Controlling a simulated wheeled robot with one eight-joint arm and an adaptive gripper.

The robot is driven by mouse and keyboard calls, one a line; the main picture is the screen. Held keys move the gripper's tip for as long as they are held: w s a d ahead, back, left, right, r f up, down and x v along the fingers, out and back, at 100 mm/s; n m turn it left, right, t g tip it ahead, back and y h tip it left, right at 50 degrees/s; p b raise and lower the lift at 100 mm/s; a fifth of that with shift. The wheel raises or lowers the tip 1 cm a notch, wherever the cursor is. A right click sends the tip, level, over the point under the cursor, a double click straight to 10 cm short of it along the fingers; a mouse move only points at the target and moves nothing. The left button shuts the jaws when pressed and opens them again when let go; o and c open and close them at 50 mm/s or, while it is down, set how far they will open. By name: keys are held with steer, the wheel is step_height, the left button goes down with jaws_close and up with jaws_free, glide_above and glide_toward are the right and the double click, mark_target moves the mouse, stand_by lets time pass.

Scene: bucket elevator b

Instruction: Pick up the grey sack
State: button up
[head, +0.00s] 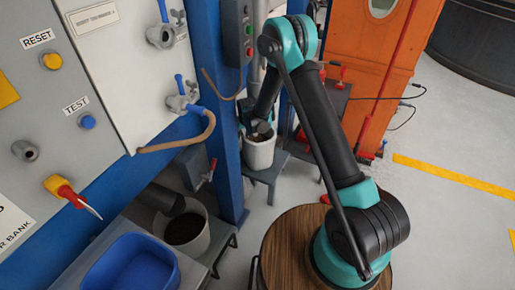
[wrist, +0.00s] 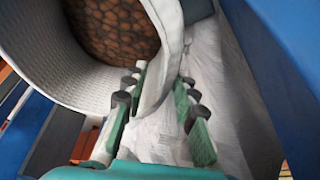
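A pale grey, round-mouthed container with a woven-looking wall, apparently the grey sack (wrist: 60,62), fills the upper left of the wrist view, with brown lumps inside. In the head view the sack (head: 260,156) stands upright on a small grey stand beside the blue post. My gripper (wrist: 160,95) is at its rim, with green and black fingers on either side of the wall. The fingers are apart, with a visible gap between the rim and the right finger. In the head view my gripper (head: 262,130) is small and partly hidden by my arm.
A blue post (head: 227,110) stands left of the stand (head: 268,172). A second bucket (head: 196,240) with dark contents and a blue tray (head: 130,268) sit at lower left. An orange cabinet (head: 375,45) stands behind. A round wooden top (head: 285,245) is in front; the floor at right is clear.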

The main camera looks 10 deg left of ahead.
steer(key=shift+c, duration=0.5)
jaws_close()
